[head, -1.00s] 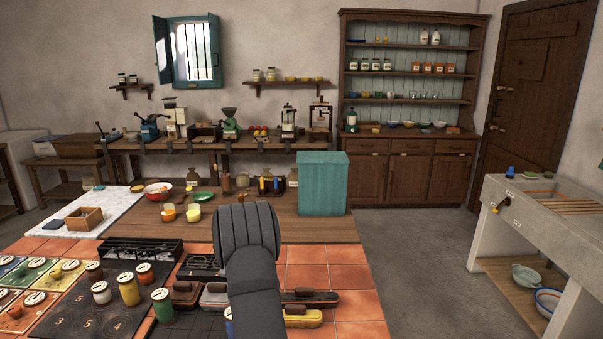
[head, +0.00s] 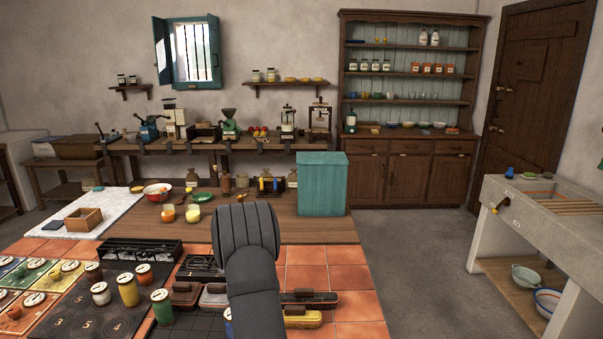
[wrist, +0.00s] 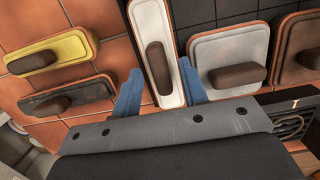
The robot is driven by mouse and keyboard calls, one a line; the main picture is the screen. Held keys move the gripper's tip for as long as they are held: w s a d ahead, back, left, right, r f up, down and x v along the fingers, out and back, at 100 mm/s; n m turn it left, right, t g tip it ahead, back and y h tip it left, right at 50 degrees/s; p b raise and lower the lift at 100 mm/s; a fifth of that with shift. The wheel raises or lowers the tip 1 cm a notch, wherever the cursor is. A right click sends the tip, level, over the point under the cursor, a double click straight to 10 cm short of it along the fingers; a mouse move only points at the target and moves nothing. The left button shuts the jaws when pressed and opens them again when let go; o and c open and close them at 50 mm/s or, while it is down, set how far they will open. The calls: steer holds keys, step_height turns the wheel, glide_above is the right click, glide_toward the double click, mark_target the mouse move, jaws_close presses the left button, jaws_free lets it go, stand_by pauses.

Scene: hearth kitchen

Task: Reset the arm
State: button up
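My gripper (wrist: 160,68) shows in the wrist view with its two blue fingers spread apart. A long white block with a brown handle (wrist: 157,72) lies in the gap between the fingers as seen from the wrist. I cannot tell whether the fingers are level with it or above it, and no grip on it shows. In the head view my dark arm stands over the tiled counter (head: 355,308) and hides the gripper and the white block.
Similar handled blocks lie around: yellow (head: 302,319), dark (head: 310,297), grey (head: 213,297) and brown (head: 183,294). Several jars (head: 128,290) stand to the left on a dark board. A teal box (head: 322,184) stands behind on the wooden counter. Right of the counter is open floor.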

step_height(320, 180, up, 12)
steer(key=w, duration=0.2)
steer(key=f, duration=0.4)
steer(key=s+f, duration=0.1)
steer(key=f, duration=0.3)
steer(key=s+f, duration=0.1)
steer(key=f, duration=0.3)
steer(key=shift+f, duration=0.2)
step_height(320, 180, up, 18)
steer(key=s+d+f+n+t+h, duration=0.1)
steer(key=s+d+f+n, duration=0.3)
steer(key=s+d+n, duration=0.5)
steer(key=s+d+f+n, duration=0.3)
steer(key=s+d+n, duration=0.5)
steer(key=d, duration=0.9)
steer(key=shift+s+f+n+t+h, duration=0.35)
steer(key=shift+s+n+t+h, duration=0.05)
steer(key=shift+s, duration=0.15)
